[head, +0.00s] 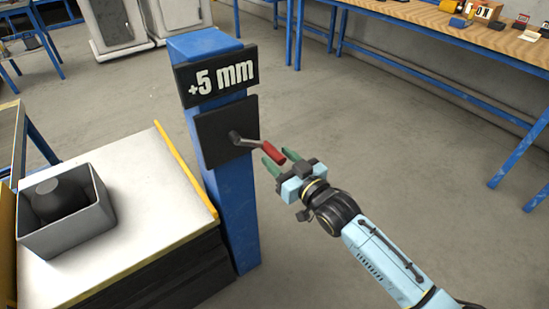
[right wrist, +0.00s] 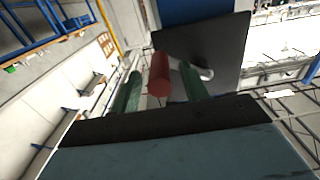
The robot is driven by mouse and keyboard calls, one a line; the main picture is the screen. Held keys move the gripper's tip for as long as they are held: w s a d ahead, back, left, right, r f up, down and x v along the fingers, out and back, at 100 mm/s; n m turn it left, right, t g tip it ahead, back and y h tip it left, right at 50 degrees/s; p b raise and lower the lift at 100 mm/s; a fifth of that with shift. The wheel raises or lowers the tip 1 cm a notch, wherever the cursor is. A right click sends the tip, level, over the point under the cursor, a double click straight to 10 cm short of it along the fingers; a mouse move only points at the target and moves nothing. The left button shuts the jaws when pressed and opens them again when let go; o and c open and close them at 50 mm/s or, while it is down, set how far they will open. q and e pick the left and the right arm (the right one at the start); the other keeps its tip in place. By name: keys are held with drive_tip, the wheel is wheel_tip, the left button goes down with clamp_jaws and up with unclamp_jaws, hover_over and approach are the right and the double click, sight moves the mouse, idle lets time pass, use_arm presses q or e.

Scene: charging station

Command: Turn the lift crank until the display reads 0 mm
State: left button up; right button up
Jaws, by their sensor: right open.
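The display (head: 217,78) on the blue post (head: 232,195) reads +5 mm. Below it, a black plate (head: 216,148) carries the lift crank, whose grey arm (head: 246,141) points right and ends in a red handle (head: 280,151). My right gripper (head: 270,157) is open at the handle, its green fingers close to it. In the right wrist view the red handle (right wrist: 159,76) lies between the two open green fingers (right wrist: 160,92). I cannot tell whether either finger touches it. My left gripper is not in view.
A white-topped bench (head: 140,215) with a yellow edge stands left of the post and holds a grey open box (head: 66,240) with a dark round object inside. A wooden workbench (head: 440,30) stands at the back right. The floor around my right arm is clear.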

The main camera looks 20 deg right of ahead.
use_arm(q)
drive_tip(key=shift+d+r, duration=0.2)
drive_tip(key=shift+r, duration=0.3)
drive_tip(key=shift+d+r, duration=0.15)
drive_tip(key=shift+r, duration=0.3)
use_arm(e)
drive_tip(key=shift+x, duration=1.2)
drive_tip(key=shift+c, duration=0.4)
clamp_jaws()
